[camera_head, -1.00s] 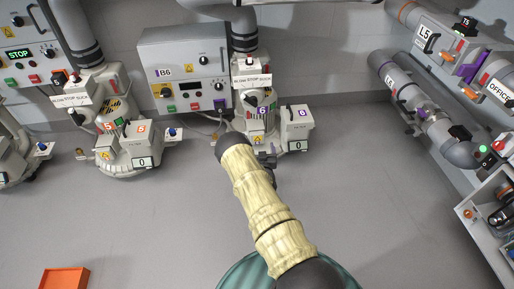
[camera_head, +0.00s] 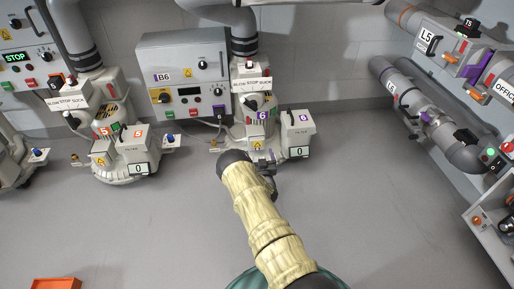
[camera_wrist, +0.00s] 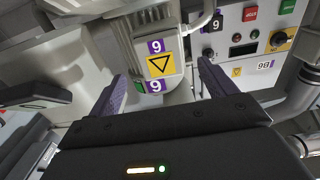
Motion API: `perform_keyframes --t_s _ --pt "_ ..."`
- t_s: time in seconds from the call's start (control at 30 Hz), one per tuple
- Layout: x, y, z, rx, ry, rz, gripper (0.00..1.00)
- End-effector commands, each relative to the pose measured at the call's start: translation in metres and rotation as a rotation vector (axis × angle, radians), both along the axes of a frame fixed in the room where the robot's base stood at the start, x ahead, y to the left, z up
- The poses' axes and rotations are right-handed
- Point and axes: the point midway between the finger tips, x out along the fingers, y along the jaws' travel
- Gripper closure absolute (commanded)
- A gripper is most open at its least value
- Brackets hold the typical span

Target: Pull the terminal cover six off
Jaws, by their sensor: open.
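Terminal cover six (camera_wrist: 160,62) is a pale box with a yellow warning triangle and purple number labels, upside down in the wrist view. In the head view the cover (camera_head: 257,144) sits on the front of blower six (camera_head: 240,135), partly hidden by my arm. My gripper (camera_wrist: 163,86) is open and empty. Its two purple-faced fingers point toward the cover, one on either side in the picture; I cannot tell whether they reach around it. In the head view the gripper (camera_head: 269,168) is a small dark shape just in front of the blower.
Control box B6 (camera_head: 185,75) hangs on the wall behind. A filter box (camera_head: 298,130) with a purple six stands right of the cover. Blower five (camera_head: 125,150) is at the left, pipes (camera_head: 425,115) at the right. An orange crate (camera_head: 55,284) lies at lower left. Floor between is clear.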

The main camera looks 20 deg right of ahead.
Motion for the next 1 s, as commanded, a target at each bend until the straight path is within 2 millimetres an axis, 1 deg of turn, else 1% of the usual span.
perform_keyframes --t_s 0.03,0.2,0.43,0.6,1.0 --pt "0.007 -0.002 -0.004 -0.001 -0.003 0.001 0.16" --pt "0.026 -0.008 -0.003 0.001 -0.003 0.0 0.16" --pt "0.046 -0.014 -0.002 0.0 0.0 0.0 0.16" --pt "0.051 -0.015 0.0 0.0 0.0 0.0 0.16" --pt "0.05 -0.015 0.0 0.0 0.001 0.0 0.16"
